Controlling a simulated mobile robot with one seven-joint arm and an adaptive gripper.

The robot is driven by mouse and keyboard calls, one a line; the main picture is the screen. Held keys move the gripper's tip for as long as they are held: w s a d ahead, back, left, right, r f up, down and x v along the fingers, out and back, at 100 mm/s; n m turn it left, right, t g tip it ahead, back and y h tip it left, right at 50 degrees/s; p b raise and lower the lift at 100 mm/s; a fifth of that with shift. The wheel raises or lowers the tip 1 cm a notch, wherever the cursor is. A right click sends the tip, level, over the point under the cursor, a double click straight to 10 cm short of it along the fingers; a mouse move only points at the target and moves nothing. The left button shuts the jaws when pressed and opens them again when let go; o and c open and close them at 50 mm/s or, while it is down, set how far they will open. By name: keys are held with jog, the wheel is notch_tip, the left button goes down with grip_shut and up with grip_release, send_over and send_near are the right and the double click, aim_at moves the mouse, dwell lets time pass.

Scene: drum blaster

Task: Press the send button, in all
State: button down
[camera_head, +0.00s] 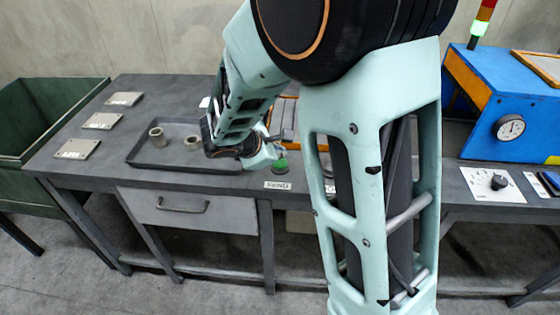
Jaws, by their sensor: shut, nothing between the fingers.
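The green send button (281,165) sits on the front part of the grey workbench. A white label (277,185) reading "SEND" lies just in front of it. My gripper (267,154) is shut and empty, just to the left of and behind the button in the picture. Its fingertips are small and partly hidden by my wrist, so I cannot tell whether they touch the button. The button's top looks uncovered.
A dark tray (145,163) with two ring-shaped parts is left of my wrist. Several labelled plates lie farther left, beside a green bin (40,120). A blue machine (505,105) with a gauge and a dial panel (490,183) stand right. My arm hides the bench's middle.

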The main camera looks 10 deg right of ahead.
jog(key=shift+f, duration=0.1)
dwell(0.6)
jog(key=shift+f+b, duration=0.35)
jog(key=shift+b, duration=0.2)
